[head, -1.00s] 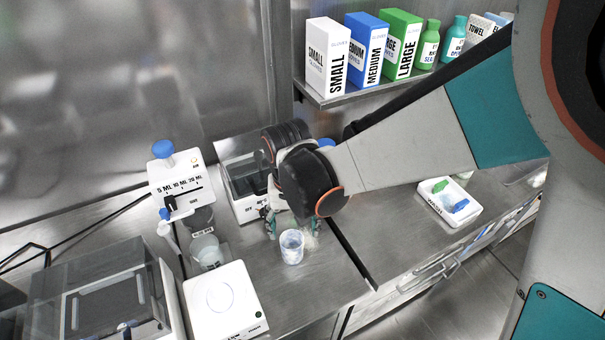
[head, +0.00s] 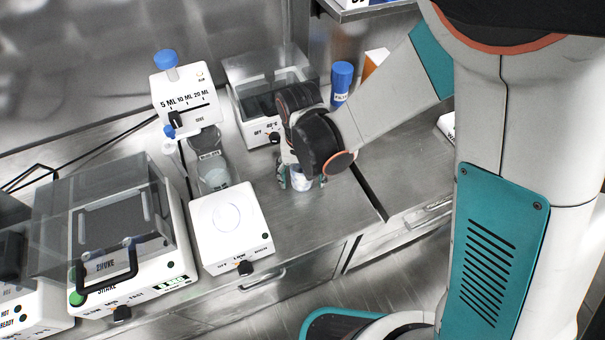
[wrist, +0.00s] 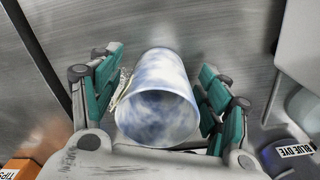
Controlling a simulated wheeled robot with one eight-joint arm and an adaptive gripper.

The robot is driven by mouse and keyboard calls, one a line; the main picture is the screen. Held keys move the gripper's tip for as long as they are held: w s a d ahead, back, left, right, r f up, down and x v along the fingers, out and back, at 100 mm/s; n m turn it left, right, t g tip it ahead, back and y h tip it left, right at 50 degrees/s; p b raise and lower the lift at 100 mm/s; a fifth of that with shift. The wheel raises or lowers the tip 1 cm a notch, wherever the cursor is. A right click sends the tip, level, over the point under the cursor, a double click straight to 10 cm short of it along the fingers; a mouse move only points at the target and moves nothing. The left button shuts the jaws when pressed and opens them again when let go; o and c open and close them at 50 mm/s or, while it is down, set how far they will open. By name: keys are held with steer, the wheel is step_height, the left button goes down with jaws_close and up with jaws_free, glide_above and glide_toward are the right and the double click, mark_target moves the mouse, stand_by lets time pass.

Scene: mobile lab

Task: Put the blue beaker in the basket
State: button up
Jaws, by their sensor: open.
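A whitish beaker (head: 300,180) with blue mottling stands on the steel counter beneath my gripper (head: 302,184). In the wrist view the beaker (wrist: 157,100) is between the two teal-padded fingers of my gripper (wrist: 158,82). The fingers are spread, one on each side of the beaker; I cannot tell whether either touches it. A small part of a white container (head: 446,124) shows at the right behind my arm; it may be the basket, but most of it is hidden.
A white device with a round plate (head: 228,220) stands left of the beaker. A dispenser (head: 186,98), a clear-lidded bath (head: 262,100) and a blue-capped bottle (head: 342,82) stand behind. The counter's front is clear.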

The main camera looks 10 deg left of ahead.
steer(key=c, duration=1.2)
